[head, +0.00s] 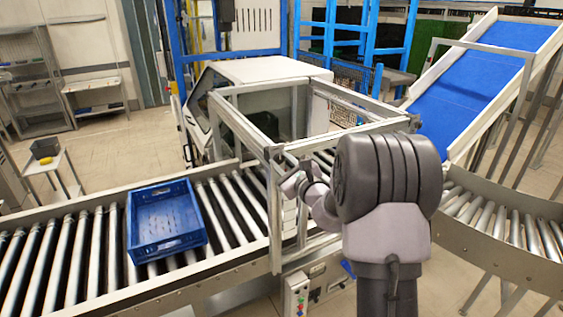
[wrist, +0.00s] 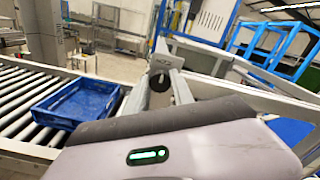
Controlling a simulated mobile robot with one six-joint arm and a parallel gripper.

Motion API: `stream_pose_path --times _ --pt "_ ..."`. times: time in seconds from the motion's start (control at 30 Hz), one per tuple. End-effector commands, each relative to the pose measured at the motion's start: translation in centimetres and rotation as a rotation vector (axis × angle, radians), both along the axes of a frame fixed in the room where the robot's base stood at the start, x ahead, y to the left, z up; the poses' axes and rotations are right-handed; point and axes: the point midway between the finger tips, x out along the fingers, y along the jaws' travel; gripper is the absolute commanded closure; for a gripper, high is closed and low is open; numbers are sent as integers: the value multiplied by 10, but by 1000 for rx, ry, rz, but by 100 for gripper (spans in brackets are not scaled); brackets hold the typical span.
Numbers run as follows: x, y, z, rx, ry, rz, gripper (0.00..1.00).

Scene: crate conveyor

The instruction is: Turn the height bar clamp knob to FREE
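The clamp knob (wrist: 160,82) is a dark round knob below a pale plate with a small marking, which I cannot read, in the wrist view. My gripper (wrist: 161,78) has its two grey fingers apart, one on each side of the knob as seen in the wrist view. I cannot tell whether they touch it. In the head view my gripper (head: 299,178) is beside the front post of the metal height bar frame (head: 275,190). The knob is too small to make out there, and my arm covers part of the frame.
An empty blue crate (head: 133,222) sits on the roller conveyor (head: 62,262), left of the frame; it also shows in the wrist view (wrist: 97,125). A control box with buttons (head: 297,292) is below the frame. A blue belt ramp (head: 480,80) rises at right.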

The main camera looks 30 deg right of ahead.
Motion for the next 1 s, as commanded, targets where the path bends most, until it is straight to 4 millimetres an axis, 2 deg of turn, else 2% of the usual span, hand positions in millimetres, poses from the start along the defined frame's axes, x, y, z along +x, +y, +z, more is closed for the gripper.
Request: stream_pose_path --times 0.27,0.47,1.0 --pt "0 0 0 11 0 0 100" --pt "0 0 1 85 4 0 100" --pt "0 0 3 562 20 0 100"
